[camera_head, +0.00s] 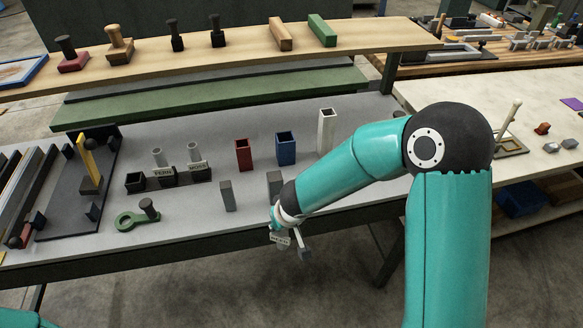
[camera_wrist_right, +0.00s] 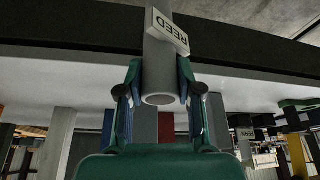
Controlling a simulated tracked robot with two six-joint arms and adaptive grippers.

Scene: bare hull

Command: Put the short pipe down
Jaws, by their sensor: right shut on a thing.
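My right gripper (camera_head: 285,232) is shut on a short grey pipe with a white tag that reads REED. In the right wrist view the pipe (camera_wrist_right: 159,75) sits between the fingers (camera_wrist_right: 158,88), its open round end towards the camera and the tag (camera_wrist_right: 171,30) near its far end. In the head view the gripper and tag (camera_head: 280,239) are at the grey bench's front edge; whether the pipe touches anything I cannot tell. Two similar tagged pipes (camera_head: 159,157) (camera_head: 193,152) stand in dark holders, next to an empty-looking dark holder (camera_head: 135,181). My left gripper is out of view.
The grey bench (camera_head: 190,220) has free room at its front left. Grey blocks (camera_head: 227,196) (camera_head: 274,184) stand near my right gripper. Behind are red (camera_head: 243,155), blue (camera_head: 286,149) and white (camera_head: 326,131) upright tubes. A green ring-shaped tool (camera_head: 130,221) lies to the left.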

